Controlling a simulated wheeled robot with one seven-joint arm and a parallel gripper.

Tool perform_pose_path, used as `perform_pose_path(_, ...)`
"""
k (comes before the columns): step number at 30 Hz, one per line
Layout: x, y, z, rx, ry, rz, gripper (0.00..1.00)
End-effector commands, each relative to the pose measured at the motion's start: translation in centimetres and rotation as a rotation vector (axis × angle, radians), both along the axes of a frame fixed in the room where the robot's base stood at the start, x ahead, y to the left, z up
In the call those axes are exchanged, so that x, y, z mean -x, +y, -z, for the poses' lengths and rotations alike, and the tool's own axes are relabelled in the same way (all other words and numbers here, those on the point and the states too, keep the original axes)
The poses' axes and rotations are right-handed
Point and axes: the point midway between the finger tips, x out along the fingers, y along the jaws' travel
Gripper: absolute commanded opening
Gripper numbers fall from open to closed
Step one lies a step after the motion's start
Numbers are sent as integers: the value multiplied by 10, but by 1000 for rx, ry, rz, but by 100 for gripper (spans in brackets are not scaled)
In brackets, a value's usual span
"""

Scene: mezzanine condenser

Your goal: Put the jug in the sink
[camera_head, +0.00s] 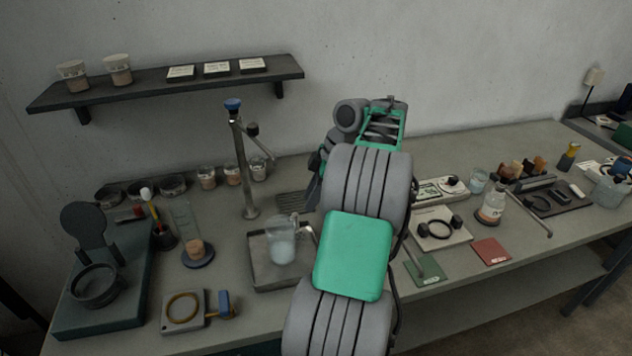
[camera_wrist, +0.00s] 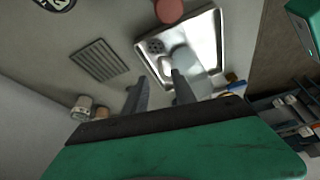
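The jug (camera_head: 282,246) is clear glass with pale contents and a handle on its right side. It stands upright in the head view, within the outline of the shallow metal sink (camera_head: 262,284). The sink (camera_wrist: 206,22) also shows in the wrist view, with a pale, see-through shape in it that may be the jug; a finger partly covers it. My gripper (camera_wrist: 160,90) has its two fingers apart, with nothing clearly held between them. It looks to be above the bench near the sink. In the head view my own arm hides the fingers.
A tall steel tap (camera_head: 245,172) stands behind the sink, beside a drain grille (camera_head: 292,201). Several small jars (camera_head: 207,178) line the back. A ring on a plate (camera_head: 183,308) lies left of the sink. A green card (camera_head: 425,271) and headphones (camera_head: 440,229) lie to the right.

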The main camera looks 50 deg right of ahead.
Motion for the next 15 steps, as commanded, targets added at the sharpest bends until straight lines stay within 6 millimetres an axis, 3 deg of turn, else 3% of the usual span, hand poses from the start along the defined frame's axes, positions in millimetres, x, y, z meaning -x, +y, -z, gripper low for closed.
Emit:
perform_pose_path(1,3,-4,-18,0,0,1,32)
perform_pose_path(5,9,-9,-35,-1,1,1,32)
perform_pose_path(15,12,-11,-38,-1,1,1,32)
